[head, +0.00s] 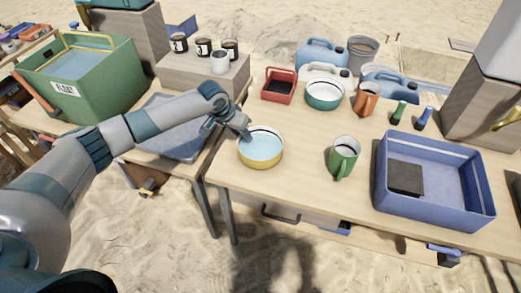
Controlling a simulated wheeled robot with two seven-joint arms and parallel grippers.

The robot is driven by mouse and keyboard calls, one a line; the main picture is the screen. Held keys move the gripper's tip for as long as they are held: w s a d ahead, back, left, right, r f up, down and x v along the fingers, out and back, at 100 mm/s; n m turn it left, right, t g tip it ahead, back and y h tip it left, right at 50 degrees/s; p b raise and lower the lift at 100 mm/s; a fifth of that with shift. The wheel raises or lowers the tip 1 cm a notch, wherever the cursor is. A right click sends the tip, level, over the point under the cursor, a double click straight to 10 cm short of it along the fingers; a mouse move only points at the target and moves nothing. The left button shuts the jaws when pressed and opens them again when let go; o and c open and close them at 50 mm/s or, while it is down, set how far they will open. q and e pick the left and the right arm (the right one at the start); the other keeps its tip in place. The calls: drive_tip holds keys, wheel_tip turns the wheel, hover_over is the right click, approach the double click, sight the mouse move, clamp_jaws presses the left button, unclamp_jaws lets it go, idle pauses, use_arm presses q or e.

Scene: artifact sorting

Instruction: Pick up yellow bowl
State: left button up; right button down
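The yellow bowl (262,158) stands upright near the front left of the wooden table, with a yellow outside and a pale blue inside. My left gripper (246,134) reaches in from the left, with its fingertips at the bowl's back-left rim. The fingers are small and partly hidden by the hand, so I cannot tell whether they are open or closed on the rim. The bowl appears to rest on the table. My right gripper is not in view.
A green mug (343,158) stands right of the bowl, and a blue crate (436,210) is farther right. Behind are a teal bowl (324,97), a red tray (279,88) and an orange mug (366,99). The tabletop between bowl and green mug is clear.

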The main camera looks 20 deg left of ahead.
use_arm(q)
drive_tip(key=shift+c, duration=0.3)
clamp_jaws()
drive_tip(key=shift+r, duration=0.1)
idle(1.0)
